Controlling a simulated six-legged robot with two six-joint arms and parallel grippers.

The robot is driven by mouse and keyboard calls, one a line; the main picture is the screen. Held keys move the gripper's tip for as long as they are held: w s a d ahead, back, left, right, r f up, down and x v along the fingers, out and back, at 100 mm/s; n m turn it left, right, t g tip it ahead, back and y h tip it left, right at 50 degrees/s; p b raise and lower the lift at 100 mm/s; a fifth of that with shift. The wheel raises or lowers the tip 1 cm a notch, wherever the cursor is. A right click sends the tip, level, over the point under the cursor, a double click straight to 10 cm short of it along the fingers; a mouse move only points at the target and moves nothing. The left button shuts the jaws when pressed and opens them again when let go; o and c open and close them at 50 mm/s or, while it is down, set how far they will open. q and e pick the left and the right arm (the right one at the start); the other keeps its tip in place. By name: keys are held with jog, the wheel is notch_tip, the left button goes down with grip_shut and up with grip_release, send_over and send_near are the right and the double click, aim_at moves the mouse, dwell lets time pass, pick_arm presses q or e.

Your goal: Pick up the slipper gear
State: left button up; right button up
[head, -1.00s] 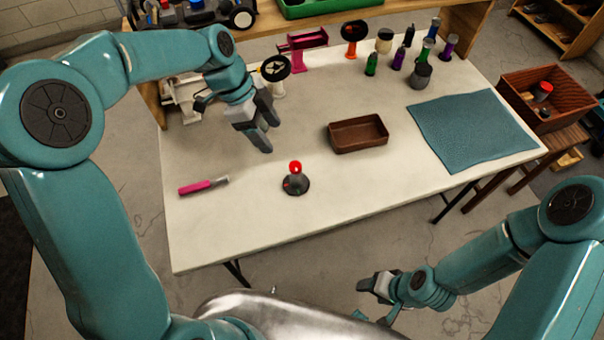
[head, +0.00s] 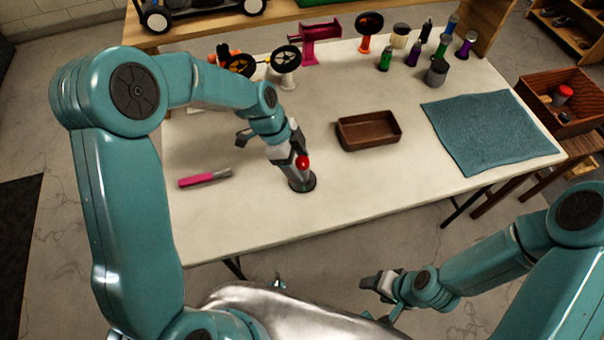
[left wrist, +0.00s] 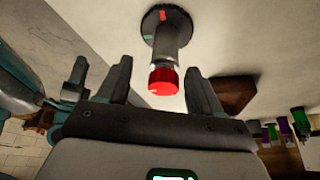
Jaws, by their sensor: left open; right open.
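A red-topped piece (head: 302,162) stands upright on the table, with a grey post on a dark round base (head: 302,183); I cannot tell for sure that its red part is the slipper gear. My left gripper (head: 291,152) is open right at the red top and partly covers the post in the head view. In the left wrist view the red top (left wrist: 164,80) lies between the two spread fingers (left wrist: 158,70), with no clear contact. My right gripper (head: 370,284) is open and empty, off the table's front edge.
A brown tray (head: 369,146) is right of the red-topped piece, and a pink-handled tool (head: 205,178) lies to its left. Wheels on stands (head: 287,60), several bottles (head: 412,54) and a grey container (head: 436,72) stand behind. A teal mat (head: 490,130) lies at the right.

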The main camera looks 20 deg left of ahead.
aim_at(305, 170)
pick_arm(q)
jog(key=x, duration=0.4)
jog(key=shift+w+d+f+p, duration=0.15)
jog(key=shift+w+f+p, duration=0.1)
jog(key=shift+w+p, duration=0.1)
jog(key=shift+s, duration=0.15)
jog(key=c, duration=0.8)
jog(key=shift+c, duration=1.4)
jog(key=shift+r, duration=0.1)
